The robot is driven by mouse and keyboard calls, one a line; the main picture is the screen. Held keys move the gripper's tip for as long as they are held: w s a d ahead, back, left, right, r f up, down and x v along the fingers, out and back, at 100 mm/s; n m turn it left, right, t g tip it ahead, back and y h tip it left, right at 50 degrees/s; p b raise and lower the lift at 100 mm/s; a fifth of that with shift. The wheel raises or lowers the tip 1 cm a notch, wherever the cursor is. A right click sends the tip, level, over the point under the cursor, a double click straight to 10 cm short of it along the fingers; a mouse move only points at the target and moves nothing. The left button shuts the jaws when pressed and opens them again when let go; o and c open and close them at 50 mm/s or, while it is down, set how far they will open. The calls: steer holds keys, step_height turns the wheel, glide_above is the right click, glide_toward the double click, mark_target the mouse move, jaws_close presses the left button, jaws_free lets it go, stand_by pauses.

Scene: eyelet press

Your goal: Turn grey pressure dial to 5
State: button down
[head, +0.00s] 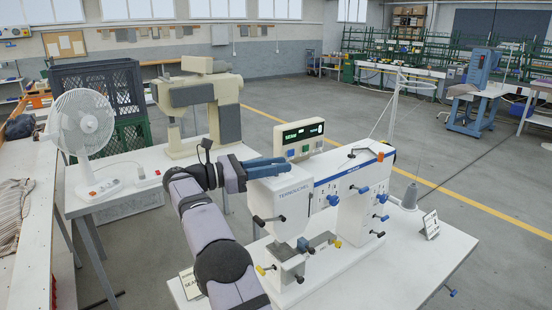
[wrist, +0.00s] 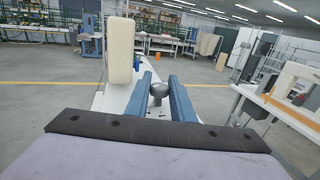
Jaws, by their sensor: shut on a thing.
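The grey pressure dial (wrist: 158,90) shows in the wrist view as a small grey knob between my two blue fingers. My gripper (wrist: 161,80) is shut on it, one finger on each side. In the head view my gripper (head: 284,163) lies over the top of the white press head (head: 282,205). The dial is hidden there behind the fingers, and I cannot read its setting or any scale marks in either view.
A control box (head: 300,138) with a green display stands right behind my fingers; in the wrist view a cream block (wrist: 120,50) rises left of them. Black, blue and yellow knobs stick out of the press. A thread stand (head: 410,195) is at the right.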

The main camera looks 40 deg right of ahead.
steer(key=shift+r+m+g+p, duration=0.1)
steer(key=shift+m+g+p, duration=0.2)
steer(key=shift+g, duration=0.2)
steer(key=c, duration=1.5)
jaws_free()
steer(key=shift+c, duration=0.2)
steer(key=shift+v, duration=0.95)
steer(key=p+v, duration=0.3)
steer(key=v, duration=0.2)
steer(key=shift+a+r, duration=0.1)
steer(key=shift+a, duration=0.05)
